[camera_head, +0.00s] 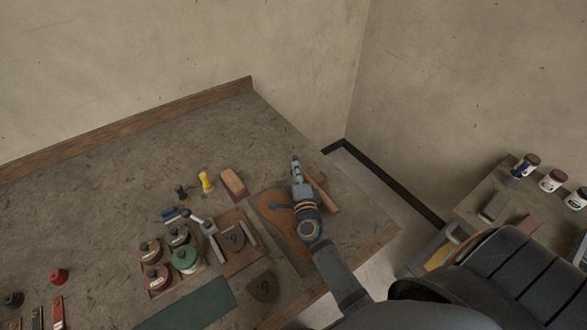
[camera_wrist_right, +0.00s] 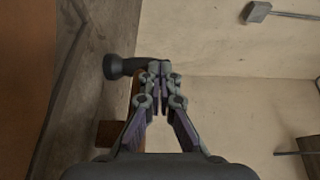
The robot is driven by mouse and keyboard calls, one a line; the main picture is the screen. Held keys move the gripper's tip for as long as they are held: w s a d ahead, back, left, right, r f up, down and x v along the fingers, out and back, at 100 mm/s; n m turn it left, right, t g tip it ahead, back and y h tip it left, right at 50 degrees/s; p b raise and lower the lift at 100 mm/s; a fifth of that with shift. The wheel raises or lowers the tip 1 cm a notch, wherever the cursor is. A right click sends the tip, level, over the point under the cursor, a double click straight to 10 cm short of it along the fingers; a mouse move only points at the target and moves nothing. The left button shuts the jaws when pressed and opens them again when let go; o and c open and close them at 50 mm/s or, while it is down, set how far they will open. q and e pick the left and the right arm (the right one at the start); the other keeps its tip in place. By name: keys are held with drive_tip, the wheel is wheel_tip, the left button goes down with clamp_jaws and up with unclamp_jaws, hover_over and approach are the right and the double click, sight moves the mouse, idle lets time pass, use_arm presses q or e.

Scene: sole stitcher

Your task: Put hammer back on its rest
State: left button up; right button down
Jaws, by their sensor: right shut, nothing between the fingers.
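The hammer's wooden handle (camera_head: 324,194) shows on the bench just right of my right gripper (camera_head: 296,162) in the head view. In the right wrist view a dark, round-ended hammer head (camera_wrist_right: 118,67) and part of the wooden handle (camera_wrist_right: 137,86) lie behind the fingers. My right gripper (camera_wrist_right: 163,70) is shut and empty, close to the hammer; I cannot tell whether it touches it. A brown wooden block (camera_wrist_right: 109,134) shows below the hammer head in that view. I cannot tell whether it is the rest. My left gripper is out of view.
A tan leather sole (camera_head: 272,207) lies left of my right gripper. Several round tins (camera_head: 184,259), a yellow-handled tool (camera_head: 206,182), a wooden block (camera_head: 233,182) and a green mat (camera_head: 190,306) are farther left. A side table with jars (camera_head: 552,181) stands right. The bench's back left is clear.

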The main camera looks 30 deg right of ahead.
sight(294, 157)
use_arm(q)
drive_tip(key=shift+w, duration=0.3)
use_arm(e)
drive_tip(key=shift+s+r, duration=0.15)
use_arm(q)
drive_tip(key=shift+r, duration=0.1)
use_arm(e)
drive_tip(key=shift+w+d+r, duration=0.1)
drive_tip(key=shift+w, duration=0.25)
drive_tip(key=p+x, duration=0.1)
drive_tip(key=x, duration=0.6)
drive_tip(key=shift+w+d, duration=0.15)
drive_tip(key=shift+w, duration=0.15)
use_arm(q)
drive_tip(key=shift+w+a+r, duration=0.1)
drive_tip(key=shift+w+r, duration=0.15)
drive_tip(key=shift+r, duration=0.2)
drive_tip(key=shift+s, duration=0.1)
